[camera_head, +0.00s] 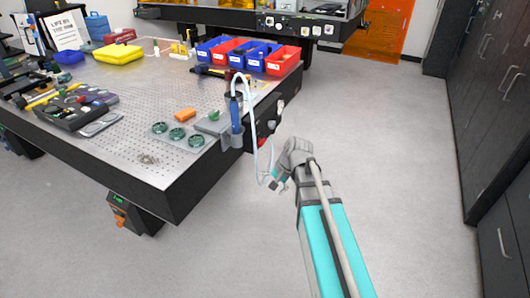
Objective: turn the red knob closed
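A small red part (263,143), which looks like the red knob, shows on the right side of the optical table near its front corner. It is tiny here, and a pale hose passes close to it, so its turn position cannot be read. My gripper (277,181) is at the end of my teal and grey arm, beyond the table's right side. It appears a little below and to the right of the red part, apart from it in the picture. The fingers are small and partly hidden by the wrist, so their opening is unclear.
The perforated optical table (130,157) fills the left. A pale looped hose (253,115) and a blue cylindrical tool (236,116) are at its right edge. Red and blue bins (282,63) stand farther back. Grey floor (390,170) is clear between table and dark cabinets (490,110).

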